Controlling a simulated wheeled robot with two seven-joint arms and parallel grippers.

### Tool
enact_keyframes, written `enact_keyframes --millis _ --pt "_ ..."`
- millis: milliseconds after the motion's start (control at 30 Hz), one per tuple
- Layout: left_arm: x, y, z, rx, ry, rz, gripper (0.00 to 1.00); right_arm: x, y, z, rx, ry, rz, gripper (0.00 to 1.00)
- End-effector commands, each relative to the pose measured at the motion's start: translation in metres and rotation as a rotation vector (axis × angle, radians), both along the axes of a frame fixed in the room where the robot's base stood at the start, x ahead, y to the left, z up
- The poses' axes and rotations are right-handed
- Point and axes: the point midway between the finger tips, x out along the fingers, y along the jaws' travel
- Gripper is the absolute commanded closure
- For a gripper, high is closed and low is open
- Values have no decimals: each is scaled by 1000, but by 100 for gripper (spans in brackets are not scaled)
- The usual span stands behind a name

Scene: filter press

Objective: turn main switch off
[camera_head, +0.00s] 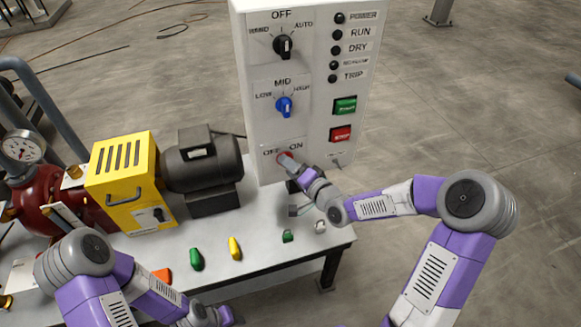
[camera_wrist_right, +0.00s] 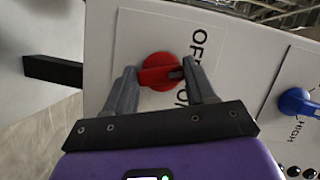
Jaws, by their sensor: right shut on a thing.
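The main switch is a red rotary knob low on the white control panel, at the OFF and ON labels. It shows in the head view (camera_head: 284,157) and the right wrist view (camera_wrist_right: 157,70). Its dark pointer mark faces between the two labels in the wrist view. My right gripper (camera_head: 295,166) is shut on the knob, with one grey finger at each end of its handle. The fingers partly cover the knob and the ON label. My left gripper (camera_head: 222,316) is at the bottom edge of the head view; its fingers are cut off.
Above are a blue LOW-MID-HIGH knob (camera_head: 284,107) and a black mode knob (camera_head: 284,46). Green (camera_head: 345,105) and red (camera_head: 340,134) buttons sit to the right. A yellow box (camera_head: 122,178), motor (camera_head: 200,162) and small green and yellow handles share the bench (camera_head: 265,240).

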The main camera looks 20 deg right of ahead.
Motion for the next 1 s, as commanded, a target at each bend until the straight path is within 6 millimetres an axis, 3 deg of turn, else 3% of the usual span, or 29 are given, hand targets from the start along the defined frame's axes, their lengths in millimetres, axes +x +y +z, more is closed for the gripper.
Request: enact_keyframes --millis 500,1000 --pt "0 0 -18 0 0 0 57 0 1 1 -356 -15 -1 75" --pt "0 0 -22 0 0 0 57 0 1 2 -433 -15 -2 75"
